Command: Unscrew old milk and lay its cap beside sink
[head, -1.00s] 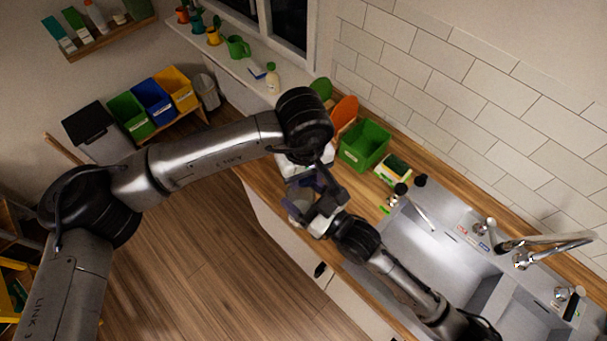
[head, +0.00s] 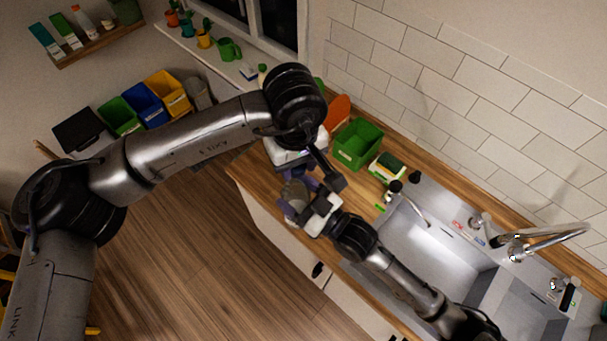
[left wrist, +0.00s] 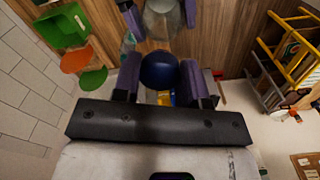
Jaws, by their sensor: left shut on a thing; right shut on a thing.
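The milk bottle (head: 294,194) is a pale, see-through shape at the counter's front edge in the head view; it also shows in the left wrist view (left wrist: 162,18). My right gripper (head: 308,203) is shut on the bottle from the sink side. Whether the cap is still on the bottle's neck cannot be told. The sink (head: 425,235) is at the right.
A green bin (head: 357,144), an orange board (head: 338,112) and a sponge holder (head: 387,167) stand at the back of the counter. The faucet (head: 540,240) rises behind the sink. Bare wooden counter (head: 362,192) lies left of the sink.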

